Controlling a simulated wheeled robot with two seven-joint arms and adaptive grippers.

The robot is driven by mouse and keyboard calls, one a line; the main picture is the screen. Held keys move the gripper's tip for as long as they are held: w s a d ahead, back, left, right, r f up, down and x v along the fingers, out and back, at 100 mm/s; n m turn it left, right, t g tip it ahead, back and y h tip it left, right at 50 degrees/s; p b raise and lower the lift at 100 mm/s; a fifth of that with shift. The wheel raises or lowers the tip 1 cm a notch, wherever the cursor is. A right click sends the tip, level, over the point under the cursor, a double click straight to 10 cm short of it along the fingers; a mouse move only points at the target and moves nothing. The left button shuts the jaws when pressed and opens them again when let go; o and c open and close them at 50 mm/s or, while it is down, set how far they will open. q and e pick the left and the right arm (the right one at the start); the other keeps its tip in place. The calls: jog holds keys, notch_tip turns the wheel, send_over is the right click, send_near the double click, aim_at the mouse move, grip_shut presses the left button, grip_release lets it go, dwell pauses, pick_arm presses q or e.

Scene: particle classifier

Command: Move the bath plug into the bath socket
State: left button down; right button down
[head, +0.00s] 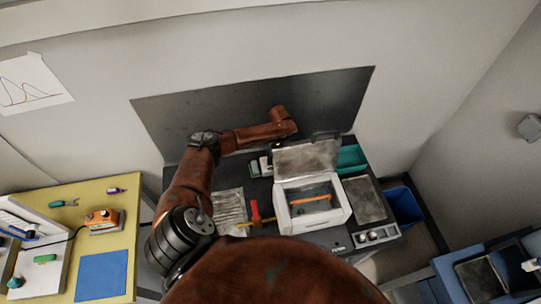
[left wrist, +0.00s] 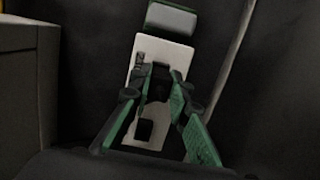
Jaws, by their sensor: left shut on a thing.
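In the left wrist view my left gripper (left wrist: 160,86) has its green fingers closed around a small dark thing (left wrist: 159,78), probably the bath plug. Behind it is a white plate (left wrist: 153,58), probably the bath socket's, with a black square (left wrist: 144,130) low on it. The plug is in front of the plate; I cannot tell whether it touches. In the head view my brown left arm reaches over the back of the dark bench, and its gripper is mostly hidden. A small white and green item (head: 262,166) shows below the forearm. My right gripper is not in view.
An open white box (head: 340,205) with an orange bar inside stands on the dark bench, its lid raised. A teal tray (head: 352,157) and grey plate (head: 367,198) are to its right. A red and yellow tool (head: 256,214) lies left of it. A yellow table (head: 125,190) is at left.

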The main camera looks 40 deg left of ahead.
pick_arm(q)
jog(key=shift+f+b, duration=0.35)
jog(key=shift+f, duration=0.45)
jog(key=c, duration=1.7)
grip_release()
jog(key=shift+c, duration=0.2)
notch_tip(320, 180, up, 12)
jog(key=w+d, duration=0.1)
jog(key=shift+w, duration=0.15)
